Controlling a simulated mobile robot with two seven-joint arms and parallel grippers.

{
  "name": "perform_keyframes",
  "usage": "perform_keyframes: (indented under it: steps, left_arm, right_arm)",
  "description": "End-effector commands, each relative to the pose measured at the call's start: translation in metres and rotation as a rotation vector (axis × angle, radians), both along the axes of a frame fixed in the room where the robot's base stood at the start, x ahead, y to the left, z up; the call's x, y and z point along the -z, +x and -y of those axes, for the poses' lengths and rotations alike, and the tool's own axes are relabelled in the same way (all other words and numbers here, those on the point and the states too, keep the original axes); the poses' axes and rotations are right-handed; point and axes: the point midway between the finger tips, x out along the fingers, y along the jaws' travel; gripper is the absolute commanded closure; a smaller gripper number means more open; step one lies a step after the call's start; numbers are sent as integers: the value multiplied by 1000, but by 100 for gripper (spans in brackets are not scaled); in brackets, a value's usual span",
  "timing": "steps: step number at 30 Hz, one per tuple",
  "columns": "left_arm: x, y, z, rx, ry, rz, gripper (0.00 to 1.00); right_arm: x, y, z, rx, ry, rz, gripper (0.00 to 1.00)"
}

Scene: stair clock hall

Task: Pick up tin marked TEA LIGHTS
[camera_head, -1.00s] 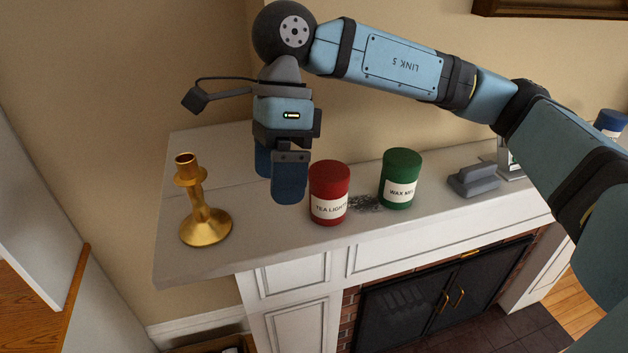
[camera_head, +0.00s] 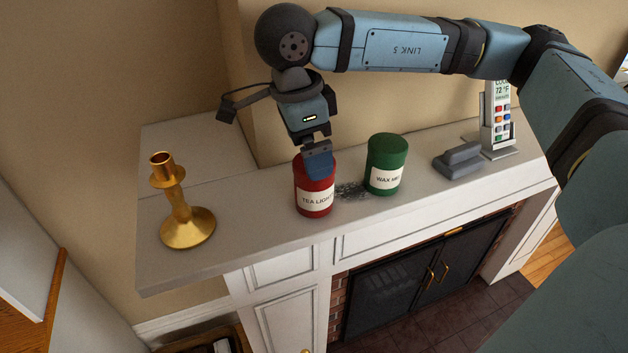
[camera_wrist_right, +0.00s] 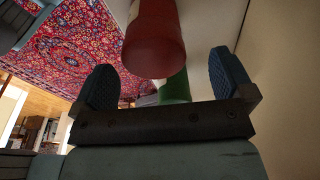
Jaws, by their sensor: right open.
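The red tin marked TEA LIGHTS (camera_head: 313,202) stands upright on the white mantel shelf. My right gripper (camera_head: 318,165) is over its top, and a blue finger covers part of the tin's upper side. In the right wrist view the red tin (camera_wrist_right: 154,40) shows between and beyond the two spread fingers of my right gripper (camera_wrist_right: 165,85). The gripper is open, and I cannot tell whether a finger touches the tin. The left gripper is not in view.
A green tin marked WAX (camera_head: 384,168) stands just right, with a dark smudge between the tins. A brass candlestick (camera_head: 183,215) stands left. A grey block (camera_head: 459,159) and a keypad device (camera_head: 496,120) are further right. The mantel shelf (camera_head: 240,245) has a front edge above a fireplace.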

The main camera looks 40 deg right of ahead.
Motion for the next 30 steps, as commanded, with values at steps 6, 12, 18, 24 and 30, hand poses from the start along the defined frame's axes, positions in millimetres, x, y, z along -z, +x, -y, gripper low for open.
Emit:
perform_keyframes:
  steps: [6, 12, 18, 24, 30]
  left_arm:
    - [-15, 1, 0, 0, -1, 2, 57]
    - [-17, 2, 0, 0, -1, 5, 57]
    - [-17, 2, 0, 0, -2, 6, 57]
    - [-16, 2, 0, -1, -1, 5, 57]
    - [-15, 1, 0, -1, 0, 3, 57]
  right_arm:
    - [27, -11, 6, -1, -1, -4, 0]
    - [47, -10, 7, -1, 1, -2, 0]
    - [49, -10, 7, -1, 0, -1, 0]
    - [49, -10, 7, -1, 1, -1, 42]
    - [48, -10, 7, -1, 1, 0, 60]
